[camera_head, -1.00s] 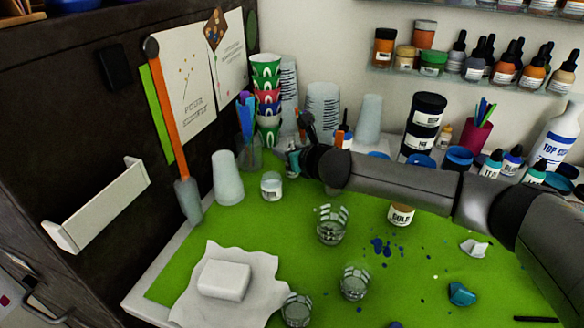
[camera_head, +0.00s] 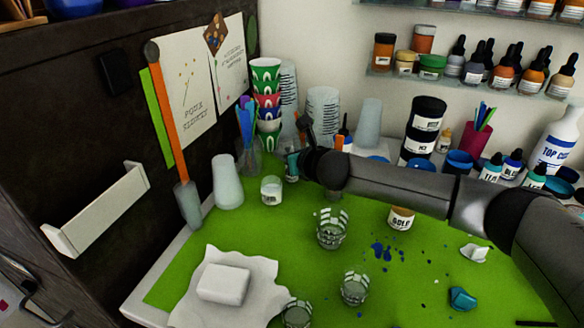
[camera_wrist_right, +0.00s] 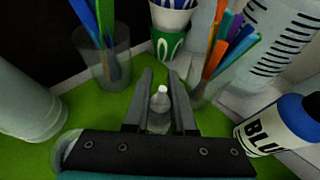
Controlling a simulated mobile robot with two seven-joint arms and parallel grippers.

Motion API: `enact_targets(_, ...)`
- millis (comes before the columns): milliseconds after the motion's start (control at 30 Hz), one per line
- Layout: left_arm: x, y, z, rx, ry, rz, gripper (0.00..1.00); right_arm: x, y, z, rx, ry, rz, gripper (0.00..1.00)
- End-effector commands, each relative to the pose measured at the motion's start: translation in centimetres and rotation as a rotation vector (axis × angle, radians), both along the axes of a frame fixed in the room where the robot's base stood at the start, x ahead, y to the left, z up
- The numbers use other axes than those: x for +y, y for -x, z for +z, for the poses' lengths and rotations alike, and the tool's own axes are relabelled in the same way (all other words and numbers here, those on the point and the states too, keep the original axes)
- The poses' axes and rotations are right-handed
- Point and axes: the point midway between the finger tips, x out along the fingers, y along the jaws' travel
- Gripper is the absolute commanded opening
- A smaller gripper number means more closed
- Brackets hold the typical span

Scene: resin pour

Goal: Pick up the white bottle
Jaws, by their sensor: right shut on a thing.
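The white bottle (camera_wrist_right: 160,103) is small, with a rounded pale cap, and stands upright between the fingers of my right gripper in the right wrist view. Its lower part is hidden by the gripper body. My right gripper (camera_wrist_right: 158,98) is shut on it, one finger on each side. In the head view my right gripper (camera_head: 292,165) is at the back of the green mat, beside the white lidded jar (camera_head: 271,191). The bottle is mostly hidden there. My left gripper is in neither view now.
A cup of coloured sticks (camera_head: 248,155) and stacked paper cups (camera_head: 268,105) stand just behind the gripper. A blue-capped bottle (camera_wrist_right: 275,127) is to its right in the wrist view.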

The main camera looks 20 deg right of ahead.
Motion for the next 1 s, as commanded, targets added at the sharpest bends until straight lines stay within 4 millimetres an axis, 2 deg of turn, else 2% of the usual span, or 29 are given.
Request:
enact_targets(33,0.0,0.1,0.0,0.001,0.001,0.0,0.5,0.0,0.2,-0.5,0.01,0.001,-0.001,0.0)
enact_targets(233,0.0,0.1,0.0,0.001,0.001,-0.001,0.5,0.0,0.2,-0.5,0.012,0.002,-0.001,0.0)
enact_targets(433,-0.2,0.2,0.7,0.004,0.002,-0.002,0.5,-0.1,0.1,1.1,0.009,0.002,-0.002,0.0)
enact_targets(667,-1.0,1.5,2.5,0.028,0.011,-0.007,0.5,-0.1,0.1,5.6,0.003,0.002,-0.001,0.0)
enact_targets(833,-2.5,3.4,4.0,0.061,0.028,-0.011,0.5,-0.1,0.0,9.8,0.001,0.001,-0.001,0.0)
enact_targets(1000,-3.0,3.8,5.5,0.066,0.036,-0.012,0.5,0.0,0.0,14.1,0.001,0.0,0.0,0.0)
